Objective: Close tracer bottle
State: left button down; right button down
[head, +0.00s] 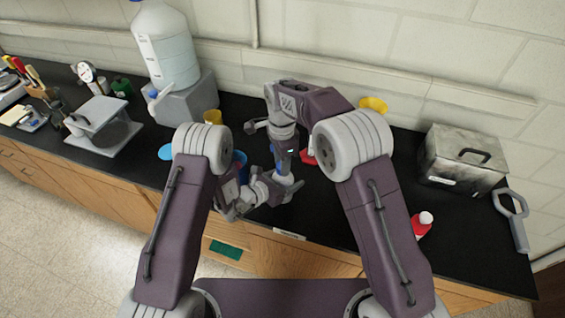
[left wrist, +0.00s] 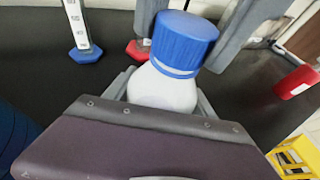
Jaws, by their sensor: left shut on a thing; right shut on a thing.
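The tracer bottle, white with a rounded shoulder (left wrist: 160,90), is in the middle of the left wrist view. Its ribbed blue cap (left wrist: 184,42) sits at the top of the bottle, tilted in this view. I cannot tell how tightly it is seated. My left gripper (head: 287,189) is shut on the bottle, with a grey finger on each side of it. My right gripper (head: 284,172) reaches down from above and is shut on the cap; its grey fingers flank the cap in the left wrist view. In the head view the arms mostly hide the bottle.
A graduated cylinder with a blue base (left wrist: 87,54) and a red base (left wrist: 138,51) stand close behind the bottle. A red-and-white bottle (head: 423,224) and a metal box (head: 460,160) are at right. A large jug (head: 165,45) stands back left.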

jog(key=m, duration=0.6)
jog(key=shift+w+m, duration=0.1)
jog(key=shift+m, duration=0.2)
jog(key=m, duration=0.6)
jog(key=shift+m, duration=0.4)
jog(key=c, duration=1)
grip_release()
jog(key=shift+o, duration=0.2)
jog(key=shift+r, duration=2.25)
jog(key=shift+c, duration=0.4)
